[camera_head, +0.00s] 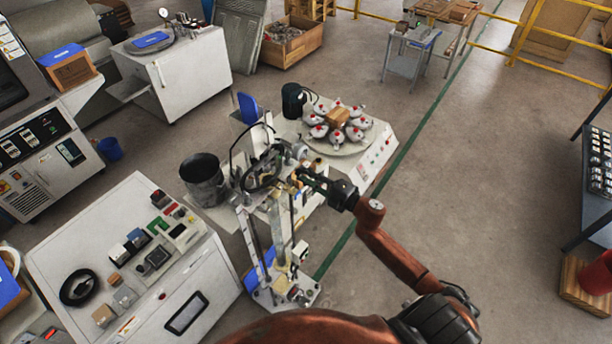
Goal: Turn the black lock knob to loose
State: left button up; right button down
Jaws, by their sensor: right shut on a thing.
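My right arm reaches in from the bottom right, and its gripper (303,177) is at the upper part of a tall metal testing stand (283,232). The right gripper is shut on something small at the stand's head. The black lock knob cannot be made out clearly; the fingers and the stand's dark parts cover that spot. My left gripper is not in view.
A machine with a round plate (340,150) of several white pieces stands just behind the gripper. A black bucket (203,178) is left of the stand. A white control cabinet (130,265) stands at the lower left. Open floor lies to the right.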

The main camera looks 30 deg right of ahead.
jog(key=c, duration=1.7)
grip_release()
jog(key=v, duration=1.2)
